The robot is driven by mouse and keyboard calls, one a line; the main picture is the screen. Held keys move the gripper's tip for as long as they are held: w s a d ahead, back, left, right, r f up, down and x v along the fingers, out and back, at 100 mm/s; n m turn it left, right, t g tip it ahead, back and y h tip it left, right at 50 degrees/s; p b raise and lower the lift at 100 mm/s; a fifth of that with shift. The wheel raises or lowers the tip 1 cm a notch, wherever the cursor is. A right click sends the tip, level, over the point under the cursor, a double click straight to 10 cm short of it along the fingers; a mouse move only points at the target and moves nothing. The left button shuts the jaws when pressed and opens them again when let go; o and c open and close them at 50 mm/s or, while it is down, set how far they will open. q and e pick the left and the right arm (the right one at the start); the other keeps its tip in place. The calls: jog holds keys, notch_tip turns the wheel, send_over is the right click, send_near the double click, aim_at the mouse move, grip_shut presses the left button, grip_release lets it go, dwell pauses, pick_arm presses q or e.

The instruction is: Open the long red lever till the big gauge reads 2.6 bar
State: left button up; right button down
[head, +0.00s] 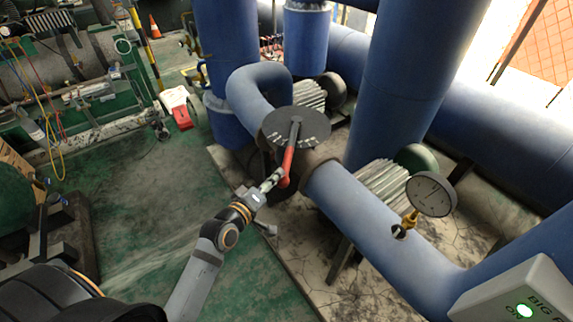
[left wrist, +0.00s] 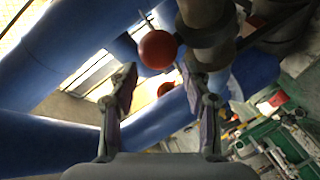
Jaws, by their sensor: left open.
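The long red lever (head: 288,166) runs from the hub of a dark round dial plate (head: 312,122) with pale marks, on the blue pipe, towards the front. My left gripper (head: 272,181) is close to the lever's free end; in the head view I cannot tell whether they touch. In the left wrist view, the lever's round red end (left wrist: 157,49) shows beyond and between the open fingers (left wrist: 158,72). My right gripper is out of view.
Thick blue pipes (head: 350,205) fill the middle and right. A pale box (head: 520,295) with a lit green button stands at the lower right. A red-and-white object (head: 181,112) is on the floor behind. The green floor (head: 130,215) left of my arm is largely clear.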

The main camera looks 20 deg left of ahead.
aim_at(287, 166)
pick_arm(q)
jog(key=p+x, duration=0.1)
jog(key=x, duration=0.8)
jog(key=shift+s, duration=0.1)
grip_shut()
